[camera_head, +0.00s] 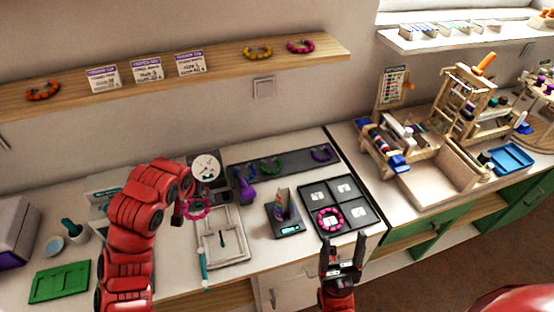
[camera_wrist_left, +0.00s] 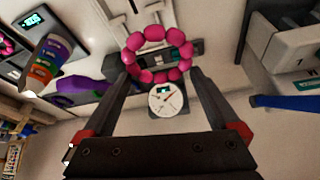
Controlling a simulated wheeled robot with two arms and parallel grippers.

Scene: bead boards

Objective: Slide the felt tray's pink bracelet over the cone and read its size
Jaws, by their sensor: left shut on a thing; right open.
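A bright pink bead bracelet (camera_head: 197,214) hangs in my left gripper (camera_head: 181,209), above the back-left of a white tray. In the left wrist view, my left gripper (camera_wrist_left: 160,78) is shut on the lower part of this bracelet (camera_wrist_left: 154,35). The cone (camera_head: 283,204), banded in several colours, stands on a dark base with a lit display (camera_head: 289,229), right of the held bracelet. The cone also shows in the left wrist view (camera_wrist_left: 47,62). The long dark felt tray (camera_head: 299,160) holds blue, green and purple bracelets. My right gripper (camera_head: 342,256) is open and empty at the counter's front.
Another pink bracelet (camera_head: 330,219) lies in a four-section dark tray (camera_head: 352,226), right of the cone. A purple object (camera_head: 247,191) and a round white dial (camera_head: 206,167) stand behind the white tray (camera_head: 238,262). A green mat (camera_head: 60,283) lies far left.

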